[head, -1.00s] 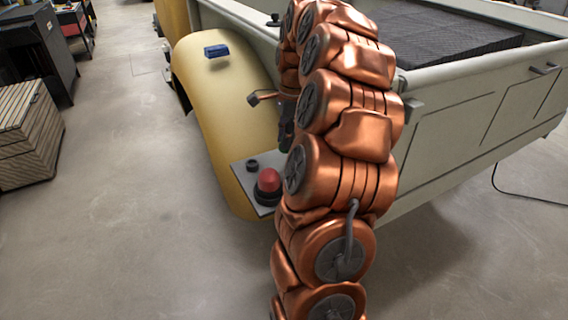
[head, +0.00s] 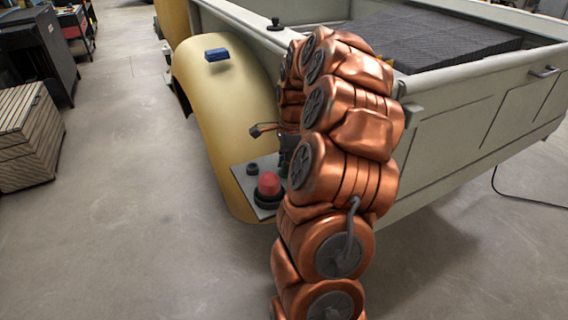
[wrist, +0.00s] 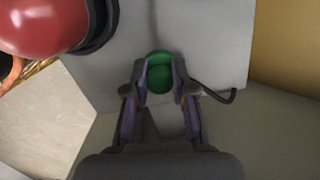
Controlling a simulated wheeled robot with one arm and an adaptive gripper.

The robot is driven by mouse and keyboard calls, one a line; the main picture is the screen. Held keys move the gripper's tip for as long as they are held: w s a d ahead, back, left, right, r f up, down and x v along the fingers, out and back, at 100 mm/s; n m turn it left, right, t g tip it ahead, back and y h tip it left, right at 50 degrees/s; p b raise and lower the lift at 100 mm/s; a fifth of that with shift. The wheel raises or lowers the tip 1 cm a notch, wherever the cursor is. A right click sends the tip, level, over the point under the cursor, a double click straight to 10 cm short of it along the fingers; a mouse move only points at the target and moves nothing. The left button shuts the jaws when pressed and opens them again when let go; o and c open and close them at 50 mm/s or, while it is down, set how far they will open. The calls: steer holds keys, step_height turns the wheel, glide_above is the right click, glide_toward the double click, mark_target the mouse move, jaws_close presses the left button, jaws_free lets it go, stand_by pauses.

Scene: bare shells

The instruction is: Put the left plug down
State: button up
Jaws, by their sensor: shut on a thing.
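My gripper (wrist: 159,72) is shut on a green rounded plug (wrist: 158,80), which sits between the two fingertips in the wrist view. The grey plate (wrist: 195,40) lies under it; I cannot tell whether the plug touches the plate. In the head view my gripper (head: 284,143) is mostly hidden behind my copper arm, low over the plate (head: 243,181). A bit of green shows there just right of the red dome. The red dome (head: 269,184) stands on the plate in a black ring, and it also shows at the upper left of the wrist view (wrist: 45,22).
A small black knob (head: 252,168) stands on the plate beside the red dome. The yellow fender (head: 225,105) rises behind the plate, with a blue block (head: 217,55) on top. The truck bed wall (head: 470,125) is to the right. Open floor lies left.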

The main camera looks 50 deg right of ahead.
steer(key=o, duration=0.9)
steer(key=shift+o, duration=0.2)
step_height(320, 180, up, 12)
steer(key=d, duration=0.1)
steer(key=shift+s+b, duration=0.35)
steer(key=shift+b, duration=0.05)
steer(key=shift+r, duration=0.1)
steer(key=s+a+f+n+g, duration=0.1)
steer(key=s+a+n, duration=0.2)
steer(key=a+n, duration=0.65)
steer(key=s+a+f+n+g, duration=0.1)
steer(key=s+a+n, duration=0.25)
steer(key=a, duration=1.15)
steer(key=s+a+f+n, duration=0.2)
steer(key=s+a+n, duration=0.1)
steer(key=s, duration=0.2)
steer(key=s+a+f+n, duration=0.3)
steer(key=s+n, duration=0.1)
steer(key=s, duration=0.2)
steer(key=s+a+f+n+g+h, duration=0.1)
steer(key=s+a+f+n, duration=0.1)
steer(key=s, duration=0.4)
steer(key=shift+a+f+n, duration=0.25)
steer(key=shift+a+n, duration=0.4)
steer(key=shift+n, duration=0.45)
